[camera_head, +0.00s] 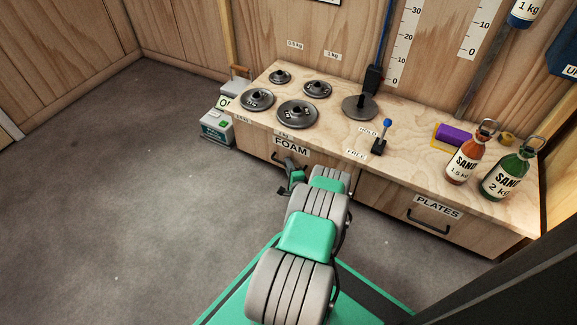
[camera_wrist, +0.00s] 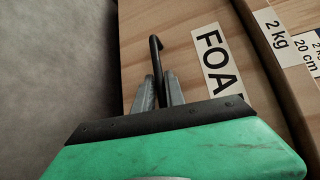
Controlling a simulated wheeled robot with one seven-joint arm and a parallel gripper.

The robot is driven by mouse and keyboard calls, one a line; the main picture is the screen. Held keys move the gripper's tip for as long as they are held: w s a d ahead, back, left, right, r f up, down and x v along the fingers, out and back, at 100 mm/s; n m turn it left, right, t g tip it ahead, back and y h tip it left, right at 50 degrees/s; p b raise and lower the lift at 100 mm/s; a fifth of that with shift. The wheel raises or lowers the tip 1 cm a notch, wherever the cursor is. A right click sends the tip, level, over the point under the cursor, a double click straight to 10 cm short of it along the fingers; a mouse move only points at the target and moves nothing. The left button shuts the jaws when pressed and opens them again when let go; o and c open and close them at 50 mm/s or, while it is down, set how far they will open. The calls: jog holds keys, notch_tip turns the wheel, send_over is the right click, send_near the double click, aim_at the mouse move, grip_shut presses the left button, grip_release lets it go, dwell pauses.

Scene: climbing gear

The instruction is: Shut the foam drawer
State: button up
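The foam drawer (camera_head: 259,146) is a pale wooden front under the left part of the bench, marked FOAM. Its label (camera_wrist: 218,58) also shows in the wrist view. The front looks close to the bench edge; I cannot tell how far it stands out. Its dark bar handle (camera_wrist: 157,52) runs between the two grey fingers of my gripper (camera_wrist: 159,90). The fingers sit close on either side of the bar and look shut on it. In the head view my gripper (camera_head: 290,167) is at the drawer front, partly hidden by my own arm.
The plates drawer (camera_head: 393,203) is at the right of the bench. The bench top (camera_head: 340,124) carries weight discs (camera_head: 297,113), a blue-knobbed lever (camera_head: 383,136) and two sand bottles (camera_head: 508,175). Floor (camera_head: 110,190) at left is clear.

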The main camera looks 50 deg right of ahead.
jog(key=p+v, duration=0.3)
jog(key=v, duration=0.5)
jog(key=shift+w, duration=0.15)
